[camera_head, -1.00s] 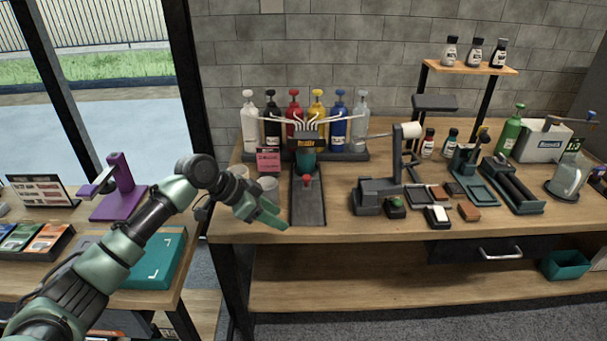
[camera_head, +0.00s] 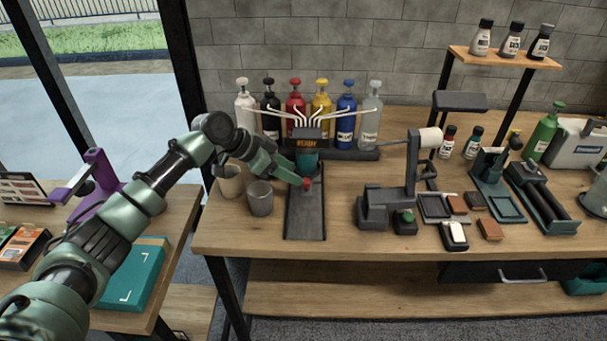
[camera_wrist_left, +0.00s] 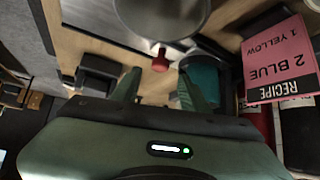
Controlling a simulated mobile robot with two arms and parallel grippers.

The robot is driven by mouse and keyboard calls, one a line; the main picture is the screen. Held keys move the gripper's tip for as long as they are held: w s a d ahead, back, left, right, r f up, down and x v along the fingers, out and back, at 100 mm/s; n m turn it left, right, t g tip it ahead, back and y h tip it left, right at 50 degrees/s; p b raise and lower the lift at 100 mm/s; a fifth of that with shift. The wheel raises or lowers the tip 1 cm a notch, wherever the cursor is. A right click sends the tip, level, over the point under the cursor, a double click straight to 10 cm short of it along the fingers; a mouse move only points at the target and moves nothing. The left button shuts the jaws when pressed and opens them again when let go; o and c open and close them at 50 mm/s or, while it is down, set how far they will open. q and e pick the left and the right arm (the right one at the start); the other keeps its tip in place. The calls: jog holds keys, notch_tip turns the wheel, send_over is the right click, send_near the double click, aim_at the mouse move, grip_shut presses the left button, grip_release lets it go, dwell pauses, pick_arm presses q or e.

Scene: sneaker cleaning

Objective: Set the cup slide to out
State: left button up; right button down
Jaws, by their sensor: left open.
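The cup slide (camera_head: 304,220) is a dark flat track on the bench, running forward from under the paint dispenser (camera_head: 307,142). A teal cup (camera_head: 307,160) sits at its back end beneath the nozzles, with a red knob (camera_head: 307,184) in front. The knob (camera_wrist_left: 160,61) and the teal cup (camera_wrist_left: 203,80) also show in the left wrist view. My left gripper (camera_head: 292,175) is open, its fingertips close beside the knob in the head view. In the wrist view the knob appears beyond the gap between the fingers (camera_wrist_left: 158,85); contact cannot be told. My right gripper is out of view.
A pink recipe card (camera_wrist_left: 280,62) shows in the wrist view. The slide's front part is clear.

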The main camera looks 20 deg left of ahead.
aim_at(306, 180)
pick_arm(q)
jog(key=x, duration=0.4)
jog(key=shift+w+d+f, duration=0.15)
jog(key=shift+d+f, duration=0.05)
jog(key=shift+f, duration=0.2)
grip_shut()
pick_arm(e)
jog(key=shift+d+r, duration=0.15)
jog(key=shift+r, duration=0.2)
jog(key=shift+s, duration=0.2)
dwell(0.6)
